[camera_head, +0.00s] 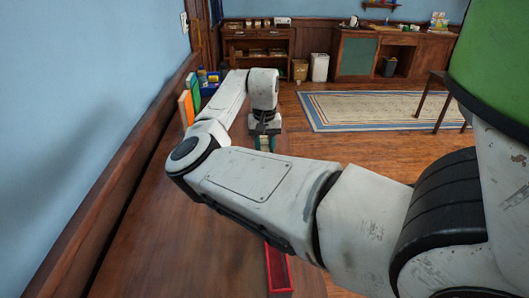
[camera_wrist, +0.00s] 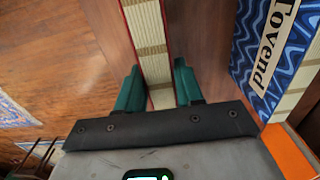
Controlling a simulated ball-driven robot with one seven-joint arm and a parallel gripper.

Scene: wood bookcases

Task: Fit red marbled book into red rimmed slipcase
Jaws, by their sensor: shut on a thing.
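In the wrist view, the red-covered book (camera_wrist: 150,40) shows its pale page edges between two thin red cover edges; its marbling does not show. My gripper (camera_wrist: 158,88) is shut on it, with one teal finger at each side. In the head view, my gripper (camera_head: 264,143) is over the far part of the wooden bench top, and the book is mostly hidden there. The red rimmed slipcase (camera_head: 291,272) is at the bottom of the head view, with a dark inside, partly covered by my arm. It is well apart from my gripper.
Upright books, one orange (camera_head: 186,108), and blue items (camera_head: 208,82) stand by the wall, left of my gripper. The bench top (camera_head: 170,240) is clear in front; open floor lies right.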

